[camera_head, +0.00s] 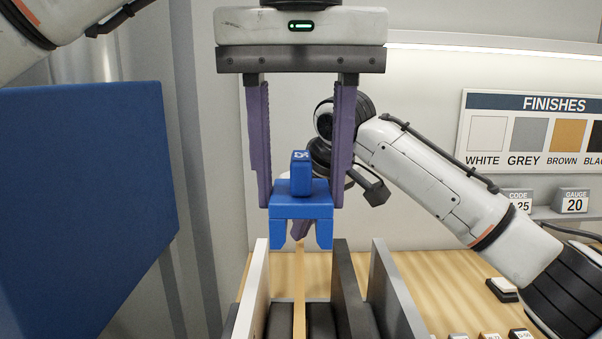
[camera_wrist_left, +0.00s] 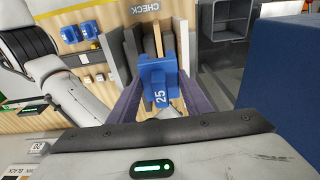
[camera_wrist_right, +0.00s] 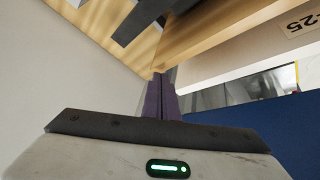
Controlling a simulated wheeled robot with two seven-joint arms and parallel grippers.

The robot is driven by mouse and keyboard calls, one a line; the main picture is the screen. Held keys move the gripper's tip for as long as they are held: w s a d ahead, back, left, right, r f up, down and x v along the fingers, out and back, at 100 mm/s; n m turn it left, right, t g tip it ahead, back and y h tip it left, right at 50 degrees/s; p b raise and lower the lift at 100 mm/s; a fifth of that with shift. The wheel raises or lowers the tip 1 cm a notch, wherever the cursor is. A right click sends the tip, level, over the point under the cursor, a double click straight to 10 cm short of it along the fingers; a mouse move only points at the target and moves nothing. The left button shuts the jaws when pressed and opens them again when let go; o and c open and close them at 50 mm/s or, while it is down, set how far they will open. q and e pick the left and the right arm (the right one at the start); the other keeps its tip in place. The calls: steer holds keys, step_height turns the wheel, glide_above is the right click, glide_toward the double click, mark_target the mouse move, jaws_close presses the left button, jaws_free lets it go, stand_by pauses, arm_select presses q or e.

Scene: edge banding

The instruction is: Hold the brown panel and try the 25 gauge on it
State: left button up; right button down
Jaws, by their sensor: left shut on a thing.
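The blue 25 gauge (camera_head: 301,203) is between the purple fingers of my left gripper (camera_head: 301,185), which is shut on it. Its two prongs point down above the brown panel (camera_head: 299,285), a thin upright strip in the rack. The gauge's 25 mark shows in the left wrist view (camera_wrist_left: 158,85). My right gripper's purple fingertips (camera_head: 303,229) show just beneath the gauge, at the panel's far top end. In the right wrist view its fingers (camera_wrist_right: 160,90) are close together at a tan edge and appear shut on the panel; the contact is partly hidden.
A blue board (camera_head: 85,200) fills the left. Other blue gauges (camera_wrist_left: 90,29) show in the left wrist view.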

step_height(320, 180, up, 6)
stand_by(0.5)
